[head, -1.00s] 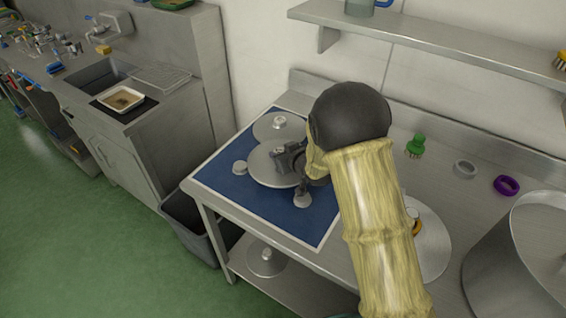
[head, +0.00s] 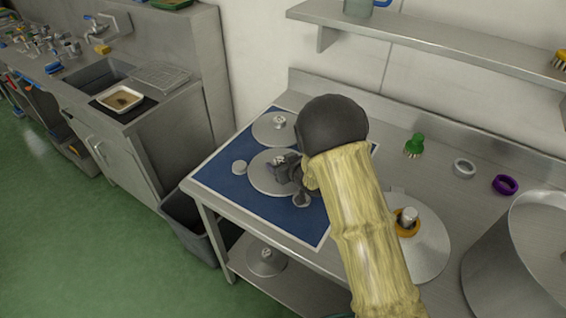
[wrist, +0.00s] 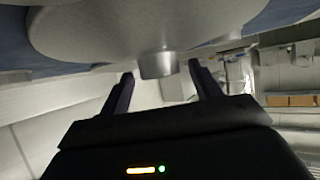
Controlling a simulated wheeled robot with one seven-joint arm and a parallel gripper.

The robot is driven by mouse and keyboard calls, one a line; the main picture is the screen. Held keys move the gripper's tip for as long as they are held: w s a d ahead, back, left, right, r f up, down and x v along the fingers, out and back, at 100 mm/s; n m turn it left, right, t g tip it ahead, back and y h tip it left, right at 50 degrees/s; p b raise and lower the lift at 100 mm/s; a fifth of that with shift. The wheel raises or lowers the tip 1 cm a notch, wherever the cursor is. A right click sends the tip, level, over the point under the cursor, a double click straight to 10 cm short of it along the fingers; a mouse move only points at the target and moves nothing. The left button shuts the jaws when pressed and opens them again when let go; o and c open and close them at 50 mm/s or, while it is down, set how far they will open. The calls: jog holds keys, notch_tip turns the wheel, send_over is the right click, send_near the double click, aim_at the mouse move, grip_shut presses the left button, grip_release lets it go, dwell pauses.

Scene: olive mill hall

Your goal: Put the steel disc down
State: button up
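A steel disc (head: 262,182) with a central knob lies on the blue mat (head: 232,200), its right side partly hidden by my gripper (head: 286,170). In the wrist view the disc (wrist: 95,35) fills the top, its knob (wrist: 158,66) pointing towards my gripper (wrist: 161,78). The two fingers stand apart on either side of the knob's end, with a gap visible on both sides. My gripper is open and holds nothing.
A second steel disc (head: 268,133) lies behind on the mat. At right are a large disc (head: 430,255) with an orange ring (head: 407,228), a green brush (head: 414,146), grey and purple rings (head: 505,185), and a big steel vessel (head: 525,255).

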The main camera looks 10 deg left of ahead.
jog(key=shift+a, duration=0.1)
jog(key=b+v, duration=0.1)
jog(key=v, duration=1.1)
jog(key=shift+s, duration=0.15)
dwell(0.4)
